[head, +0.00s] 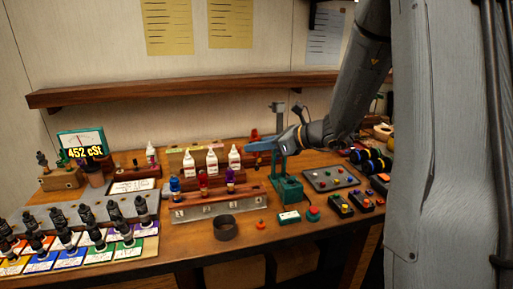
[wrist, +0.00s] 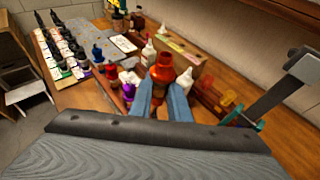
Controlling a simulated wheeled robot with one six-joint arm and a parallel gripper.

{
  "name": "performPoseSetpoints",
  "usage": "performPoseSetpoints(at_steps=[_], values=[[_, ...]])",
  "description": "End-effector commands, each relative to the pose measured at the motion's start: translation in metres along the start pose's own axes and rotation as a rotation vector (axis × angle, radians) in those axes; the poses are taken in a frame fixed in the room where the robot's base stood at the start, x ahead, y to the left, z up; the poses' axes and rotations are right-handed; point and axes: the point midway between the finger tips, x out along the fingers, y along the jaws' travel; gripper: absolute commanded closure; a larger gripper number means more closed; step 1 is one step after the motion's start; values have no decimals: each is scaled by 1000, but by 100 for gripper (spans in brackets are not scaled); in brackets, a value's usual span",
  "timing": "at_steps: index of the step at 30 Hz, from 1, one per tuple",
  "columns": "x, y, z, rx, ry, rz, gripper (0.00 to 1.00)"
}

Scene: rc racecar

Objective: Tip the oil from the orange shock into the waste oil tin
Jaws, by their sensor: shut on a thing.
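My gripper (wrist: 166,98) has blue fingers shut on the orange shock (wrist: 162,70), seen in the wrist view. The shock's wide orange body is between and beyond the fingertips; I cannot tell its exact tilt. In the head view, my gripper (head: 254,146) is above the back middle of the bench, near a green press-like stand. The waste oil tin, a dark round open can (head: 225,228), stands at the bench front, below and left of my gripper. I cannot see its contents.
Blue (head: 175,186), red (head: 203,182) and purple (head: 230,180) shocks stand in a rack behind the tin. White bottles (head: 212,162) stand behind them. The green stand (head: 286,186) and button boxes (head: 340,205) are to the right. A meter (head: 82,145) reads 452 cSt.

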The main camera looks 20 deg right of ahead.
Motion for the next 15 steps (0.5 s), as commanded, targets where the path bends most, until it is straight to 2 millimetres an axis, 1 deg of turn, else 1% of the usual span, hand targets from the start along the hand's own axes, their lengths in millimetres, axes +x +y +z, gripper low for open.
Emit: performPoseSetpoints(at_steps=[15], values=[[-10, 0, 23, 0, 0, 0, 100]])
